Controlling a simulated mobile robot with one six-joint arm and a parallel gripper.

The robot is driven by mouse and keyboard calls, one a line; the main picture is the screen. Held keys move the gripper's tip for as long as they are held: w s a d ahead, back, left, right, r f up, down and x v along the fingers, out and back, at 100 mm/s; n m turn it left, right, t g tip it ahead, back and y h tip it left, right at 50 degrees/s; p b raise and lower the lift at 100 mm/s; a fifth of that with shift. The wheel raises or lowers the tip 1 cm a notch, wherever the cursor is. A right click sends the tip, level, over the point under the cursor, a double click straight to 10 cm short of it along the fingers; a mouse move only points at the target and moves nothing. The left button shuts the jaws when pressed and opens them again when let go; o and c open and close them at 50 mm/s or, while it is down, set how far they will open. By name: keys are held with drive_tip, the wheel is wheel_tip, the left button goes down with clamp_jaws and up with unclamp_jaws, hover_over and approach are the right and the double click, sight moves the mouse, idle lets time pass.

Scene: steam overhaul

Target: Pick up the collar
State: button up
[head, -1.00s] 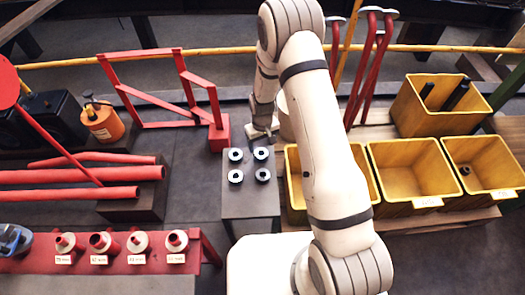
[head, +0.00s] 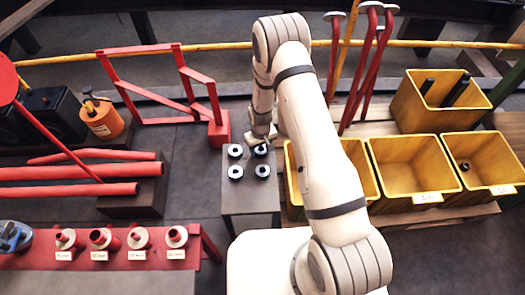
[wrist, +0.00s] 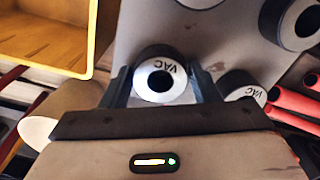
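Several dark collars with pale ring faces sit on a small grey stand (head: 250,202) in the head view. The back right collar (head: 260,150) is right below my gripper (head: 262,138). In the wrist view, a collar (wrist: 160,80) marked VAC lies between the two dark fingers of my gripper (wrist: 162,88), which stand on either side of it. The fingers look open; whether they touch its sides is hard to see. Another VAC collar (wrist: 242,88) is close beside the right finger. Two more collars (wrist: 296,20) show farther off.
Yellow bins (head: 412,168) stand to the right, close to the stand. A red bench (head: 120,280) with several flanged parts is at front left. A red frame (head: 217,128) rises behind left. Red pipes (head: 80,173) lie at left.

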drive_tip(key=c, duration=1)
